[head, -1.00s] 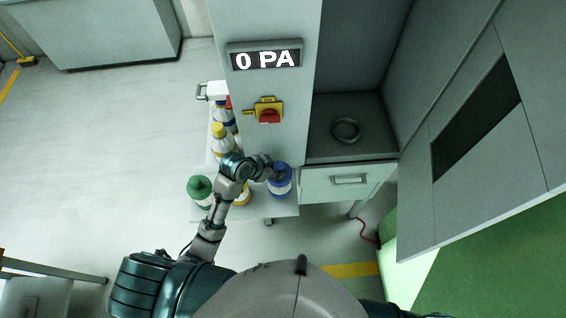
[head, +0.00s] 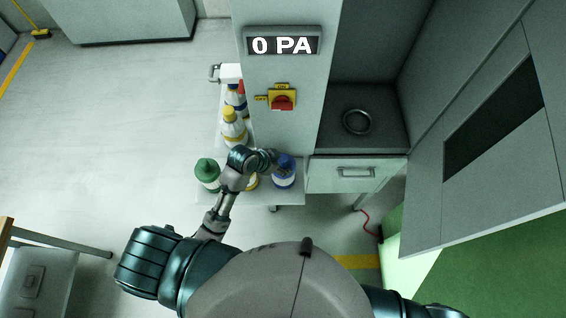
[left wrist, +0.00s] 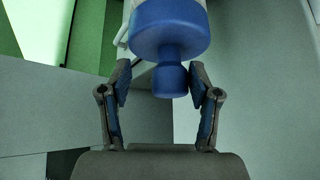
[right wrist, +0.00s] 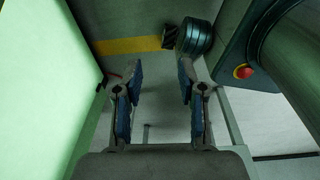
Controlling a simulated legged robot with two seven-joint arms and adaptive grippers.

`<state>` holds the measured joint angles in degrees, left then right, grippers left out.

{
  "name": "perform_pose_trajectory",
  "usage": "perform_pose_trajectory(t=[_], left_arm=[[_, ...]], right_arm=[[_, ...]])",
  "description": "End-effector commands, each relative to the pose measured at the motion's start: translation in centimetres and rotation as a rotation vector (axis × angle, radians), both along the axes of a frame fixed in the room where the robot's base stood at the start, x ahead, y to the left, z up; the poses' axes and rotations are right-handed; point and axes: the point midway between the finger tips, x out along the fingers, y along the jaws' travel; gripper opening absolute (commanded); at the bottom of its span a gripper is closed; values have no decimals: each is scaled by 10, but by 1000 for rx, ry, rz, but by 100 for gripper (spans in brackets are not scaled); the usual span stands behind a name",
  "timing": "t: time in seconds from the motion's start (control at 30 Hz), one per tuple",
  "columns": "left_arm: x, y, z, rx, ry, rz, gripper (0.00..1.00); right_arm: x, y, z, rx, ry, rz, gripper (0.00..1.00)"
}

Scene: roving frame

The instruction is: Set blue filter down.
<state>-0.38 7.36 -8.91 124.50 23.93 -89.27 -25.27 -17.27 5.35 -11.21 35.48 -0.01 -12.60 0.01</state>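The blue filter is a white bottle with a blue top (head: 285,168), and it appears to stand at the right end of the white cart (head: 290,196). In the left wrist view its blue cap and narrow knob (left wrist: 170,80) point towards my left gripper (left wrist: 161,75). The left fingers are spread to either side of the knob, with a visible gap on the left; the right fingertip is close to it. Nothing looks clamped. In the head view the left gripper (head: 270,160) is just left of the blue top. My right gripper (right wrist: 159,72) has parted, empty fingers.
A green-capped bottle (head: 208,173) and yellow-capped bottle (head: 233,127) stand on the cart. A cabinet (head: 290,110) with a yellow-red switch (head: 282,99) and "0 PA" display (head: 283,45) rises behind. Its open compartment holds a dark ring (head: 357,121). An open door (head: 490,130) is at right.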

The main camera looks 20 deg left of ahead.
Motion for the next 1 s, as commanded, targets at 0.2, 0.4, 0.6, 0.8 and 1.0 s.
perform_pose_trajectory(t=[0.2,0.4,0.6,0.8,1.0], left_arm=[[-16,15,31,3,-6,0,62],[-37,29,67,5,-6,0,62],[-49,37,90,5,-4,0,62],[-53,41,95,3,-1,0,62],[-53,42,95,3,-1,0,62]], right_arm=[[0,6,-3,6,0,0,40],[0,22,-3,26,0,-2,40],[0,20,-2,24,0,1,40],[1,11,-2,14,-1,1,40],[2,5,-2,6,-2,0,40]])
